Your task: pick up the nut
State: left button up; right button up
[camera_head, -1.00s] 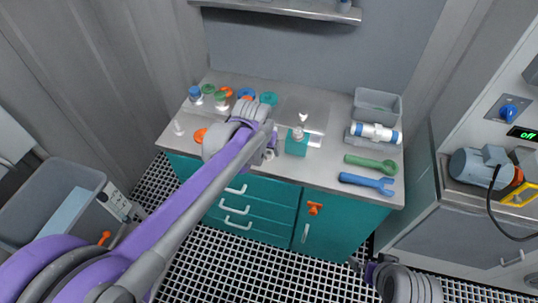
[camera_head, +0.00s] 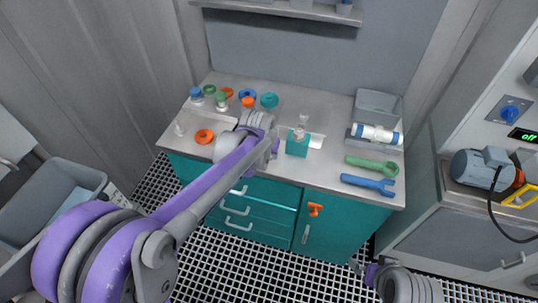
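Several ring-shaped, nut-like parts lie on the grey worktop; which one is the nut of the task I cannot tell. An orange ring (camera_head: 204,136) lies alone near the front left. A teal ring (camera_head: 269,100), a blue ring (camera_head: 247,94) and a green ring (camera_head: 209,90) lie farther back. My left gripper (camera_head: 274,148) is over the worktop's front middle, right of the orange ring and left of a teal block. Its fingers are mostly hidden by my wrist, so its opening and any hold are unclear. My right gripper (camera_head: 371,272) is low at the bottom right, away from the worktop, its fingers unclear.
The teal block (camera_head: 297,145) has a clear vessel at its top. A green wrench (camera_head: 371,163), a blue wrench (camera_head: 368,183), a white cylinder with blue bands (camera_head: 376,133) and a grey bin (camera_head: 378,104) are at the right. Small bottles stand back left. A shelf (camera_head: 285,10) hangs above.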

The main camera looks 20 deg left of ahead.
aim_at(268, 156)
pick_arm(q)
grip_shut()
jog(key=shift+r, duration=0.1)
notch_tip(268, 156, up, 10)
jog(key=shift+p, duration=0.35)
dwell(0.5)
